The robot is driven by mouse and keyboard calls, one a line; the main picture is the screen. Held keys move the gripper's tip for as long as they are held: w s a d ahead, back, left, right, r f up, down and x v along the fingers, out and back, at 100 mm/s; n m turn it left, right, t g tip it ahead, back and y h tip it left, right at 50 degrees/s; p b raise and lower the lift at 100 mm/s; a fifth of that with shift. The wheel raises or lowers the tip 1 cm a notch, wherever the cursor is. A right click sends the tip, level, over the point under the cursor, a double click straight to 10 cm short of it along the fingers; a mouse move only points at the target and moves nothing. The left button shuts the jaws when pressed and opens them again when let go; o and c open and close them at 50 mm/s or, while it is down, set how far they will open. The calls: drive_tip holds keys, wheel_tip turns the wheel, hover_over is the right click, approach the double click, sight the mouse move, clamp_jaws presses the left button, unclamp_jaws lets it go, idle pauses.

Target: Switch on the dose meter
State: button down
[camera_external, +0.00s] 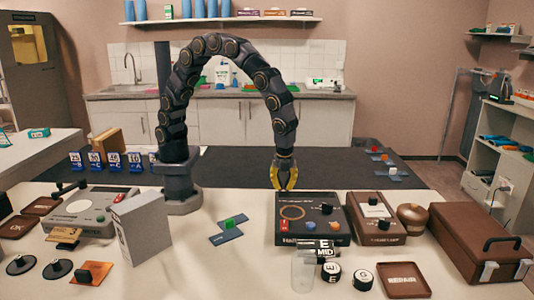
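My gripper (284,187) has yellow fingers and points down above the back edge of a black box. Its fingers look apart, with nothing seen between them. Labels are too small to read, so I cannot tell which one is the dose meter.
A clear cylinder (303,272) and black-and-white round pieces (363,279) stand in front. A brown case (475,240) and "REPAIR" tray (427,293) are at the right.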

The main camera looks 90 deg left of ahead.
sight(282, 223)
drive_tip(key=f, duration=0.4)
drive_tip(key=a+f, duration=0.1)
drive_tip(key=f, duration=0.7)
drive_tip(key=shift+a, duration=0.35)
drive_tip(key=shift+f, duration=0.1)
drive_tip(key=shift+a+f+h, duration=0.3)
drive_tip(key=shift+f+h, duration=0.15)
drive_tip(key=shift+h, duration=0.65)
drive_tip(key=shift+d, duration=0.1)
drive_tip(key=shift+d+r, duration=0.15)
drive_tip(key=shift+d, duration=0.65)
